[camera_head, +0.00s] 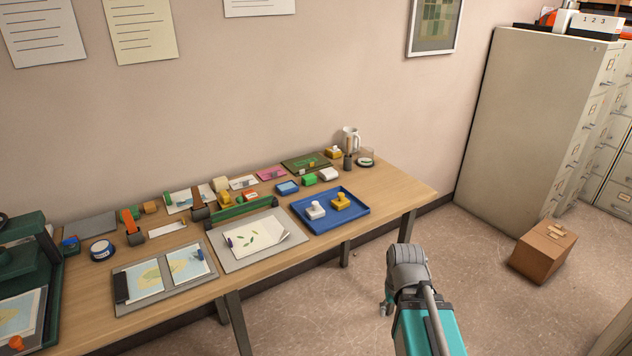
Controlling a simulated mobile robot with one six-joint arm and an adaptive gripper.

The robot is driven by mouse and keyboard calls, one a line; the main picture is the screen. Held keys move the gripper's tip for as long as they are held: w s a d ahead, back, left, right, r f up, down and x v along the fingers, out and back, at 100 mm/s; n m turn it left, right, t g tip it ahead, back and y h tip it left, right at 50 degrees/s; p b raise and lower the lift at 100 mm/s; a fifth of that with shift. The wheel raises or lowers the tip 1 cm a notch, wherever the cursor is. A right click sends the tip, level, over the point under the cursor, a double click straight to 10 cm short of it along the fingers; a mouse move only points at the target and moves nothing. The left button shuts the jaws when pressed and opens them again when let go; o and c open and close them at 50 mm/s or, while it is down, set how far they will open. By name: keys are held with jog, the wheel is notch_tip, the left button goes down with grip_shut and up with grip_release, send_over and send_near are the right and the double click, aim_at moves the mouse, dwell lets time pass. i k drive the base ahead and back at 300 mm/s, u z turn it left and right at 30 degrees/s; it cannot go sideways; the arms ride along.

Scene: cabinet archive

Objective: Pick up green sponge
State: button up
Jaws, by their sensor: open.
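A small green block that looks like the green sponge (309,180) lies on the wooden table, toward its back right. It sits between a blue-and-white item and a white block, behind the blue tray. My gripper (386,310) is at the lower right, off the table's front edge and well apart from the sponge. It is small in view and partly hidden by my grey wrist; it is open and nothing shows in it.
The blue tray (353,217) holds a white and a yellow stamp-like piece. A white pitcher (351,139) stands at the back right. The table's (403,193) right end is clear. A cardboard box (543,251) lies on the floor by the filing cabinet (530,120).

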aim_at(308, 179)
jog(key=u, duration=0.1)
jog(key=i, duration=0.95)
jog(key=z, duration=0.05)
